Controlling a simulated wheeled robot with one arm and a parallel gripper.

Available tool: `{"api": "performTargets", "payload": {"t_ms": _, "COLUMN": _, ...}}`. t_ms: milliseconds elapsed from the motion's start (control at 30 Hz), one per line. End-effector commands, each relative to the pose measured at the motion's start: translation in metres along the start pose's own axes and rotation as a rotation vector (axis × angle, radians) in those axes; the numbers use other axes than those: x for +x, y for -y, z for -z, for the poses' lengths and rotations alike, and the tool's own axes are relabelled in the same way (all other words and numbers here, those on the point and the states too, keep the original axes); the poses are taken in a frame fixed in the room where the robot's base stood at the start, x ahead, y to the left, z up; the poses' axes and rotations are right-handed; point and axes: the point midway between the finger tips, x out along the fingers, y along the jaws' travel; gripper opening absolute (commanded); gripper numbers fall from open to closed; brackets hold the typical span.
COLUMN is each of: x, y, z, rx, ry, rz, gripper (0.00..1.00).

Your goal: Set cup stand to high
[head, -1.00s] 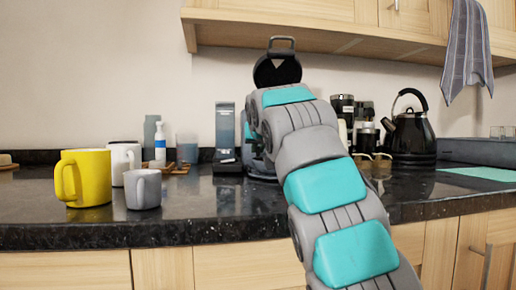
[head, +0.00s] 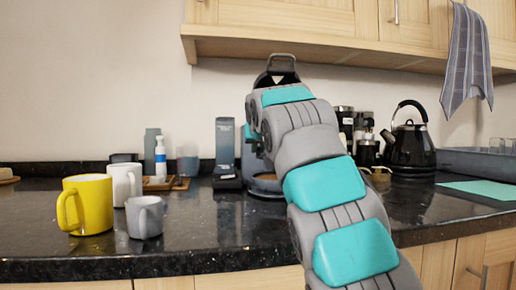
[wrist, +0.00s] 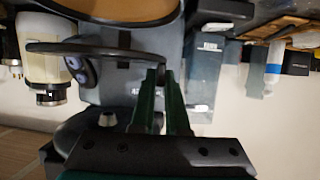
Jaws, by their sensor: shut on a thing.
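The coffee machine (head: 249,155) stands on the dark counter, mostly hidden behind my arm in the head view. The wrist view looks upside down: the machine's grey body (wrist: 115,88) fills the middle, with a brown round surface (wrist: 125,6) at the top. A thin dark curved plate, apparently the cup stand (wrist: 85,47), spans in front of the body. My gripper (wrist: 162,72) is shut at the right end of this plate, its dark green fingers close together. The exact contact is hard to see.
A yellow mug (head: 92,200), a white mug (head: 127,182) and a grey cup (head: 146,217) stand at the left. A dark box-like stand (head: 225,150) is just left of the machine. A black kettle (head: 410,145) and jars are at the right. The front counter is clear.

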Motion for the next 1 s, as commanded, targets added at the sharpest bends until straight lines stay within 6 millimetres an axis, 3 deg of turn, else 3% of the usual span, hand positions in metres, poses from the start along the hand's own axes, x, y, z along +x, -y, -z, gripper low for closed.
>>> {"api": "performTargets", "payload": {"t_ms": 267, "x": -0.003, "y": -0.0003, "z": 0.0052, "rx": 0.0, "ry": -0.012, "rz": 0.0, "gripper": 0.0}}
{"api": "performTargets", "payload": {"t_ms": 300, "x": -0.0032, "y": -0.0003, "z": 0.0055, "rx": 0.0, "ry": -0.013, "rz": 0.0, "gripper": 0.13}}
{"api": "performTargets", "payload": {"t_ms": 567, "x": -0.0022, "y": -0.0001, "z": 0.004, "rx": 0.0, "ry": -0.009, "rz": 0.0, "gripper": 0.42}}
{"api": "performTargets", "payload": {"t_ms": 1000, "x": -0.0067, "y": 0.0002, "z": 0.003, "rx": 0.0, "ry": -0.007, "rz": 0.0, "gripper": 0.42}}
